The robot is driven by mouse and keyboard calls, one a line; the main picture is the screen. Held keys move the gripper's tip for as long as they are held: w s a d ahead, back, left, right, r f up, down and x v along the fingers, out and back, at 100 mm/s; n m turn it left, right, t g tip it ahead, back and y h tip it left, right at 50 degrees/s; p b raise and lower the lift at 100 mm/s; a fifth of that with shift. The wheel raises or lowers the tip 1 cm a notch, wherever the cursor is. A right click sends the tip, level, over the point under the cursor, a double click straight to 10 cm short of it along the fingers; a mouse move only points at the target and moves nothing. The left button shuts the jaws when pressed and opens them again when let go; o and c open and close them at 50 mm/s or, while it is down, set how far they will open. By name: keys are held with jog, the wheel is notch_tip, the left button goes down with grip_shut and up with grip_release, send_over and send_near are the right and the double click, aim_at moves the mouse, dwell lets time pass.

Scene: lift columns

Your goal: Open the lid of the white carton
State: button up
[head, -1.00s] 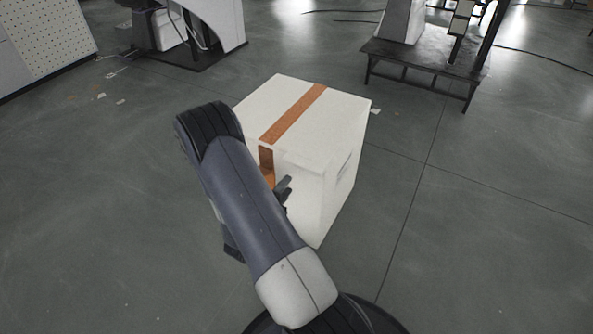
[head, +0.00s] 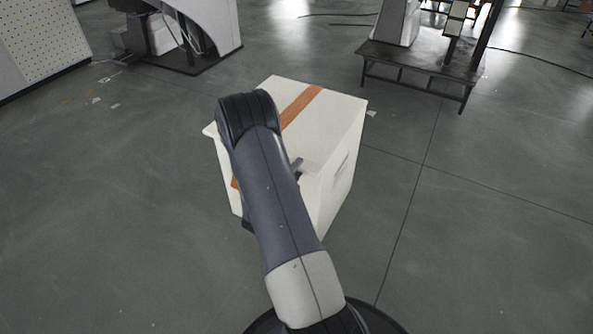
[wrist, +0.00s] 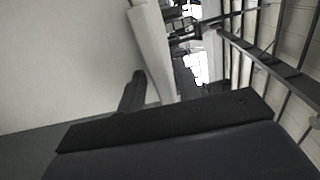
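The white carton (head: 340,180) stands on the floor in the head view, with an orange tape strip across its top and down its front. Its lid (head: 335,112) lies on top and looks closed or nearly so; its left front corner juts past the front wall. My arm covers much of the front. A dark part of my gripper (head: 298,165) shows beside the arm at the lid's front edge. In the wrist view, one dark finger (wrist: 133,92) is close to the pale lid edge (wrist: 152,50); contact is unclear. The other finger is hidden, so the opening cannot be judged.
A dark low table (head: 425,60) stands behind the carton to the right. A white machine (head: 195,30) stands at the back left, near a perforated panel (head: 40,35). The floor around the carton is clear.

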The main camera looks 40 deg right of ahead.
grip_shut()
jog(key=shift+r, duration=0.1)
dwell(0.3)
